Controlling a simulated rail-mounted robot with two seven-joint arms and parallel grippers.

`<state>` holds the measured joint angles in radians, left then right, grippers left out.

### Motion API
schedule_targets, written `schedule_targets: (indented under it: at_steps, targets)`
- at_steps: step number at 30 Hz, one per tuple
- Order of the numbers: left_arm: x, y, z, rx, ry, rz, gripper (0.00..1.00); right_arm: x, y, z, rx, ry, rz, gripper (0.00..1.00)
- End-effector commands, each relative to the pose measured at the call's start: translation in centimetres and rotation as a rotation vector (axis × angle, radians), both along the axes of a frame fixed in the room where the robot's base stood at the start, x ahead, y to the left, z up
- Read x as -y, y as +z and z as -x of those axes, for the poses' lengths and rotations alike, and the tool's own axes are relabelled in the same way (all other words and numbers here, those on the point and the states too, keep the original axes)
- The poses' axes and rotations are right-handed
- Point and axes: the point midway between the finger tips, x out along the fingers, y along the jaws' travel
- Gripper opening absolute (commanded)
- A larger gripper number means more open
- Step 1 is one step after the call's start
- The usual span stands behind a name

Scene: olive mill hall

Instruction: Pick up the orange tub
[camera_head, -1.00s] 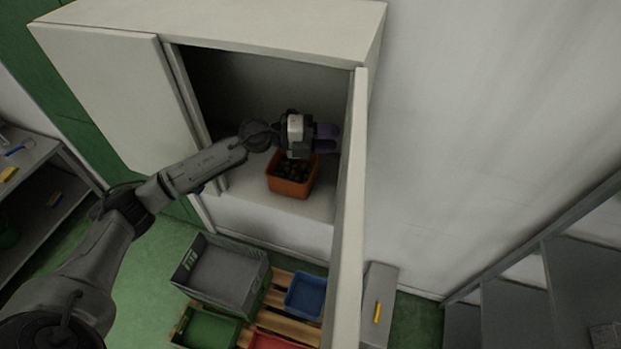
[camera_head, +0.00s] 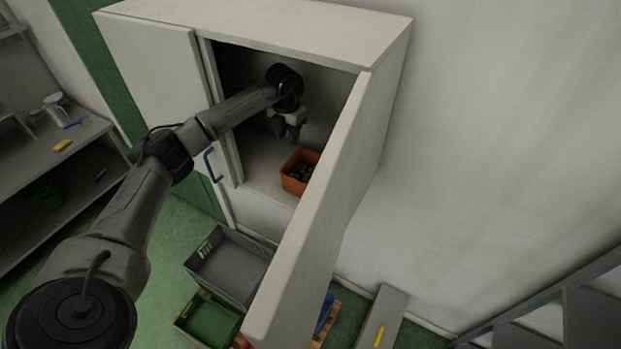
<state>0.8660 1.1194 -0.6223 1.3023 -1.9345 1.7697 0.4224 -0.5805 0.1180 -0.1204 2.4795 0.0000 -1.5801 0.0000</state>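The orange tub (camera_head: 292,185) stands upright on the cabinet shelf, behind the open right-hand door. It holds dark green olive-like pieces, and its right side is hidden by the door. My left gripper (camera_head: 290,138) is inside the cabinet, pointing down, above and slightly left of the tub and apart from it. Its fingers look spread with nothing between them. My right gripper is not in view.
The open cabinet door (camera_head: 312,215) stands close on the tub's right. The closed left door (camera_head: 160,75) has a blue handle (camera_head: 212,165). Below are a grey crate (camera_head: 228,262) and a green tray (camera_head: 208,322). A shelf unit (camera_head: 60,190) stands at left.

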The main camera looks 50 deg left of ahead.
Motion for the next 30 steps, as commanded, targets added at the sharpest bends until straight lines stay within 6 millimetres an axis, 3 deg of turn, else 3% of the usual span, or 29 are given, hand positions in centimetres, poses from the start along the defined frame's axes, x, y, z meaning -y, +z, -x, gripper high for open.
schedule_targets:
  at_steps: [9, 17, 23, 30]
  targets:
    - [0.1, -4.5, 0.0, 0.000, -0.002, 0.003, 0.34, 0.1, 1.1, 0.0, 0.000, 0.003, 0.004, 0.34]
    - [0.2, -5.7, 0.0, 0.001, -0.002, 0.003, 0.34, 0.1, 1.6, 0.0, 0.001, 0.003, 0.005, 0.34]
    - [0.6, -8.1, 0.1, 0.000, -0.001, 0.004, 0.34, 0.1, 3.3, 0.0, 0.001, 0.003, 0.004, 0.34]
    - [0.6, -10.4, 0.1, 0.003, -0.001, 0.003, 0.34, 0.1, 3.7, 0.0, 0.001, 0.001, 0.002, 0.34]
